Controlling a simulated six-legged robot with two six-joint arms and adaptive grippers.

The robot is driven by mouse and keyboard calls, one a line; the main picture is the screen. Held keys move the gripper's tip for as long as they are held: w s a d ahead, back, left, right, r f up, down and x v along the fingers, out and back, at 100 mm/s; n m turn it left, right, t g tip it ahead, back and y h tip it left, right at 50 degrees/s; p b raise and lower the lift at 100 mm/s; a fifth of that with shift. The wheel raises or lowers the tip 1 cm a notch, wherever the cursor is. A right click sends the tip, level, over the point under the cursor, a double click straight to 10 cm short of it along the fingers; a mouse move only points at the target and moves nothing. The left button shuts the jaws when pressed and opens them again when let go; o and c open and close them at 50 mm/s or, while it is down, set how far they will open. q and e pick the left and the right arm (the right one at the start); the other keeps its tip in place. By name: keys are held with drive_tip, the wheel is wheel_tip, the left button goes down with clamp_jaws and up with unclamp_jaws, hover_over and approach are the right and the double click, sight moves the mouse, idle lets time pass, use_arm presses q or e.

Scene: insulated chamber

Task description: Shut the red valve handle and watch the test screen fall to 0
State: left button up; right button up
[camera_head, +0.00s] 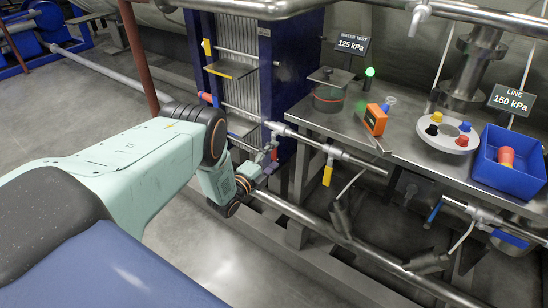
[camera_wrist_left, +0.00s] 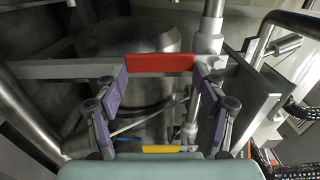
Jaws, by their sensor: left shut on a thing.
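The red valve handle (camera_wrist_left: 160,62) lies level across the left wrist view, between the purple-padded fingers of my left gripper (camera_wrist_left: 160,85). The fingers are shut on it, one at each end. In the head view, my left gripper (camera_head: 268,157) is at the pipework left of the bench, and its fingers and arm largely hide the red handle. The test screen (camera_head: 351,43) reads WATER TEST 125 kPa. My right gripper is not in view.
A yellow handle (camera_head: 327,172) hangs from the pipe right of my gripper. The bench (camera_head: 345,125) carries an orange meter (camera_head: 376,119), a white plate (camera_head: 431,140) with coloured caps and a blue bin (camera_head: 502,180). A LINE screen (camera_head: 511,100) reads 150 kPa. A green lamp (camera_head: 370,72) is lit.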

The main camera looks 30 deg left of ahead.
use_arm(q)
drive_tip(key=shift+w+a+r, duration=0.15)
drive_tip(key=shift+w+r, duration=0.05)
idle(0.3)
drive_tip(key=o, duration=1.7)
drive_tip(key=shift+f, duration=0.15)
drive_tip(key=shift+s, duration=0.1)
drive_tip(key=shift+s+f, duration=0.1)
drive_tip(key=shift+s, duration=0.4)
drive_tip(key=s, duration=1.1)
drive_tip(key=shift+a, duration=0.4)
